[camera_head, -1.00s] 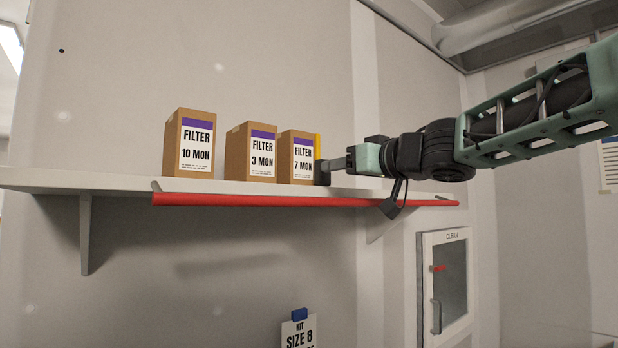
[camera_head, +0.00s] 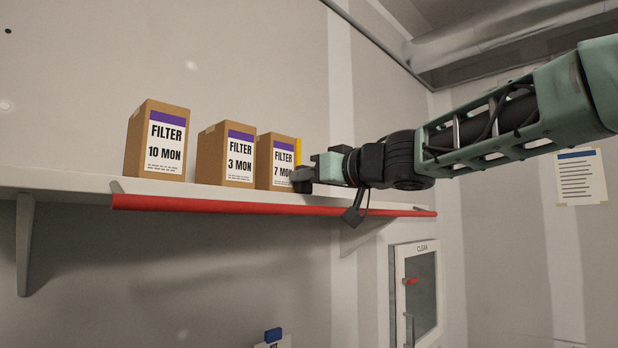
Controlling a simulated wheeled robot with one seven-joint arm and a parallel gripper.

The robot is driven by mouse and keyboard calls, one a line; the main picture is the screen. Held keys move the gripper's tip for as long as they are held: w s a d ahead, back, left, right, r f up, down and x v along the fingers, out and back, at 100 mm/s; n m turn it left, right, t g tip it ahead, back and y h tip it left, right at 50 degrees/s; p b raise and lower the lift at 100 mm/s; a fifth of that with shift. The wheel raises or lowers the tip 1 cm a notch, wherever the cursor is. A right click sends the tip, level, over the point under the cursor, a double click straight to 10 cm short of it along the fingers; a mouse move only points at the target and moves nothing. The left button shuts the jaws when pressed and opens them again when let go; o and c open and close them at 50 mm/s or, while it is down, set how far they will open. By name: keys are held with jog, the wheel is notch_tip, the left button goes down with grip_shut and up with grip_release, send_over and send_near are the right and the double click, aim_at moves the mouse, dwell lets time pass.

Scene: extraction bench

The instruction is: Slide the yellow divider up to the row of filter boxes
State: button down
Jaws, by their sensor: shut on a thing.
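The yellow divider (camera_head: 298,152) stands upright on the shelf, right by the right side of the last filter box. Only a thin strip of it shows above my gripper; its lower part is hidden. My gripper (camera_head: 301,179) is shut on the divider from the right, and its fingertips overlap the right edge of the nearest box. The row holds the 10 MON box (camera_head: 158,140), the 3 MON box (camera_head: 227,154) and the 7 MON box (camera_head: 274,160). Whether divider and 7 MON box touch, I cannot tell.
The white shelf (camera_head: 70,180) has a red rail (camera_head: 240,206) along its front edge. A gap lies between the 10 MON and 3 MON boxes. A small wall cabinet (camera_head: 417,290) hangs below right. The shelf left of the boxes is bare.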

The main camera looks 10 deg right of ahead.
jog(key=shift+w+d+r+p, duration=0.15)
jog(key=shift+w+d+p, duration=0.6)
jog(key=shift+d+p, duration=0.35)
jog(key=shift+w+d+f, duration=0.2)
jog(key=shift+a, duration=0.1)
jog(key=c, duration=1.1)
grip_release()
jog(key=shift+s, duration=0.15)
